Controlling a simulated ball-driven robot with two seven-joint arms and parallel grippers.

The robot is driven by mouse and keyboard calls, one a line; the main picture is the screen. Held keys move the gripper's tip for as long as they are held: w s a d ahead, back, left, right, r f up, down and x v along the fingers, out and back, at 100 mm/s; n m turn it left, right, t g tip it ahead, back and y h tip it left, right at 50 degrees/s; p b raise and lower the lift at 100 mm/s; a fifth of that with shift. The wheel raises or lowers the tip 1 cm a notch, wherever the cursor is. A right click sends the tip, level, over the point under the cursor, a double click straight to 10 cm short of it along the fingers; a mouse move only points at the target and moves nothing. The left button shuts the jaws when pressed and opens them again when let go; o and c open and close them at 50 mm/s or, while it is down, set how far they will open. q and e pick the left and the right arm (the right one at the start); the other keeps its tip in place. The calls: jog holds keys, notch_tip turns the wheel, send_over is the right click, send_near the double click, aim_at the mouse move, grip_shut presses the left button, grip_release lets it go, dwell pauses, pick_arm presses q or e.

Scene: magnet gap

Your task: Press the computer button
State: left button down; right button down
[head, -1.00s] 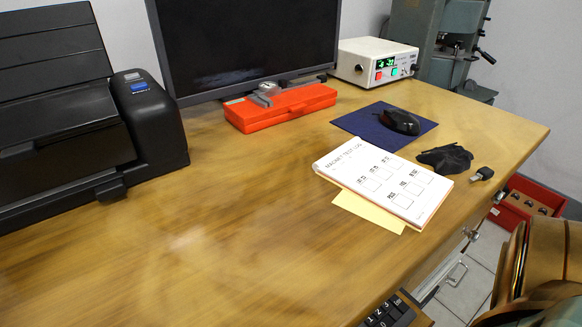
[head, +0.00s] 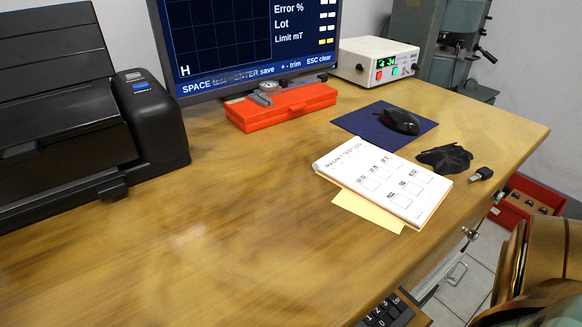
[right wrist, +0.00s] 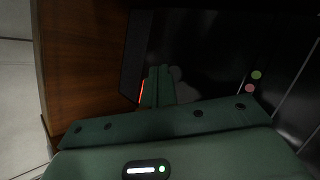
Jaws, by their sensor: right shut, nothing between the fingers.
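In the right wrist view a dark, glossy panel (right wrist: 215,60), apparently the computer's front, fills the right side. It bears a green dot and a pink dot. Faint round grey shapes (right wrist: 181,90) sit just beside my fingertips; I cannot tell which is the button. My right gripper (right wrist: 157,72), dark green, is shut and empty, its tips close to the panel. Contact cannot be made out. In the head view the monitor (head: 220,40) is lit, with a dark blue screen and text. My left gripper is in neither current view.
A red bin (head: 530,205) stands beyond the right edge. The desk's middle is clear.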

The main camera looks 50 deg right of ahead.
jog(key=shift+s+a+p, duration=0.15)
jog(key=shift+s+a, duration=0.1)
jog(key=shift+s, duration=0.7)
jog(key=shift+s+a+p, duration=0.15)
jog(key=shift+s+a, duration=0.05)
jog(key=shift+s, duration=0.8)
jog(key=shift+s+a+p, duration=0.15)
jog(key=shift+s+a, duration=0.1)
jog(key=shift+s, duration=0.7)
